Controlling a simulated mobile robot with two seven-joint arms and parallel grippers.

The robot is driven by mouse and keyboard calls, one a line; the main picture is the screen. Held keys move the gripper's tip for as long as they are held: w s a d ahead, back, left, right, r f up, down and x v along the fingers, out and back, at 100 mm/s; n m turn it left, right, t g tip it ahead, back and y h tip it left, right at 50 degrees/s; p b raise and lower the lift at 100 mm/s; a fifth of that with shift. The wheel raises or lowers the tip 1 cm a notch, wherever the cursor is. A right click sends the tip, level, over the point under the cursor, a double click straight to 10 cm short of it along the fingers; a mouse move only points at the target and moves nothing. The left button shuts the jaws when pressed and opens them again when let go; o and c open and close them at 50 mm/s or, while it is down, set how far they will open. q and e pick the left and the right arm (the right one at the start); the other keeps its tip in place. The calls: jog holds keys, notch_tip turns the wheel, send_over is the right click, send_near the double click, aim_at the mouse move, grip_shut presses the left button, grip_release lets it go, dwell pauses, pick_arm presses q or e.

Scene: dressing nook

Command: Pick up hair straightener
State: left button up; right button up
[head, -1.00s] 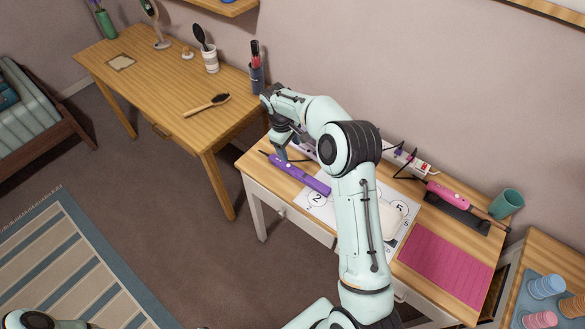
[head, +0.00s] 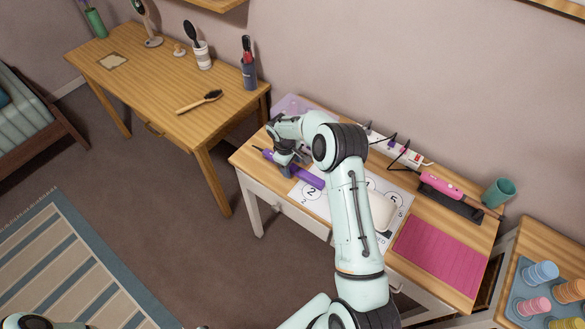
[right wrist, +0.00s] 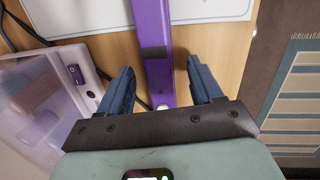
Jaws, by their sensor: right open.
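A long purple styling tool, apparently the hair straightener (head: 308,178), lies on the small table, partly on a white numbered mat (head: 312,203). My right gripper (head: 284,160) is at its left end, partly hidden by my own wrist in the head view. In the right wrist view, the straightener (right wrist: 152,30) runs between the two blue fingers of my open right gripper (right wrist: 161,72), with a gap on each side. My left gripper is not in view.
A clear box (right wrist: 45,105) of rollers is close beside the left finger. A pink styling tool (head: 440,186) rests on a dark holder near a power strip (head: 395,150) and green cup (head: 498,192). A pink mat (head: 440,253) lies at the front right.

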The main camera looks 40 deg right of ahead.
jog(key=shift+c, duration=0.3)
grip_shut()
jog(key=shift+r, duration=0.15)
